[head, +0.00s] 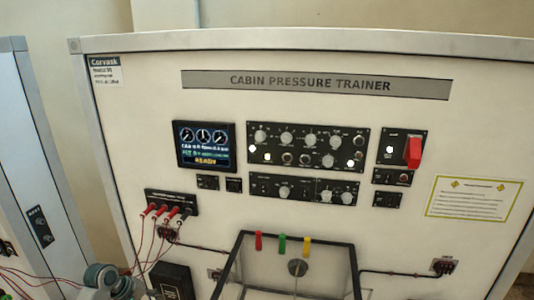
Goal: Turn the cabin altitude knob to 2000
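The cabin pressure trainer panel (300,120) stands upright in front of me. Its upper black knob panel (308,147) carries several round light-grey knobs, smaller knobs and lit white spots. Part of my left arm shows at the bottom left, apart from the knobs. Neither gripper's fingers can be seen.
A display (205,146) reading READY sits left of the knobs. A red guarded switch (413,151) is to their right. Red plugs (166,210) with hanging wires are lower left. A dark-framed clear box (288,262) juts out below. The space before the knobs looks clear.

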